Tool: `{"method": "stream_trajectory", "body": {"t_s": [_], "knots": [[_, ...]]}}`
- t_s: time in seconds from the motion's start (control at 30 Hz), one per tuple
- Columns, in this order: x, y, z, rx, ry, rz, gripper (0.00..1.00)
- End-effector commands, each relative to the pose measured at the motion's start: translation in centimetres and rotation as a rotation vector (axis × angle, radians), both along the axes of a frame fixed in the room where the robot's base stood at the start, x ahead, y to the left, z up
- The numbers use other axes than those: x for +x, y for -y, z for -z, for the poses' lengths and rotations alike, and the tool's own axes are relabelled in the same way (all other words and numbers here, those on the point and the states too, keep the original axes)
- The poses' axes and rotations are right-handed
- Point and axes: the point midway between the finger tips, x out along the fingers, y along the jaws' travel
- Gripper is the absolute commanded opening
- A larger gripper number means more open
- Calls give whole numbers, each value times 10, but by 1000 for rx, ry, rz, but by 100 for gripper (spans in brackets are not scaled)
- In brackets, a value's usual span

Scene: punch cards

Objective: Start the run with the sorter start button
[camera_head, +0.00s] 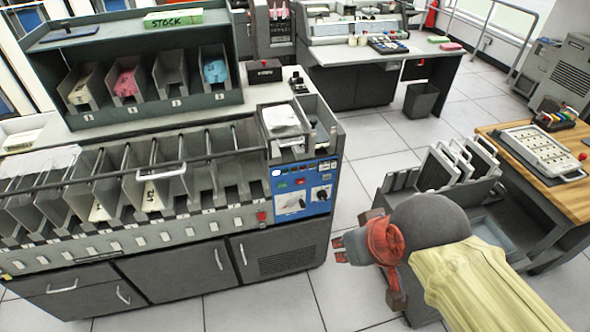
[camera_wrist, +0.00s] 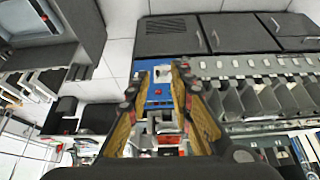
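The card sorter (camera_head: 130,225) stands at the left in the head view, with a blue control panel (camera_head: 318,207) at its right end. The panel bears a small green button (camera_head: 283,185), a small red one (camera_head: 299,181), a white plate and a dark dial (camera_head: 322,194). Labels are too small to read. My gripper (camera_head: 342,250) is right of and apart from the panel. In the wrist view my gripper (camera_wrist: 161,72) has its fingers spread, with nothing held between them. The blue panel (camera_wrist: 160,95) shows between and beyond the fingers.
A larger red button (camera_head: 261,216) sits on the sorter's front rail. A cart with grey card racks (camera_head: 430,170) stands behind my arm, and a wooden table (camera_head: 520,165) is at the right. Tiled floor (camera_head: 365,140) is clear between sorter and cart.

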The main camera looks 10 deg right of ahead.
Motion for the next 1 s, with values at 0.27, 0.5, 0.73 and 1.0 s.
{"method": "stream_trajectory", "body": {"t_s": [0.27,0.5,0.73,1.0], "knots": [[0,0,0,0,0,0,4],[0,0,0,0,0,0,0],[0,0,0,0,0,0,0],[0,0,0,0,0,0,0]]}}
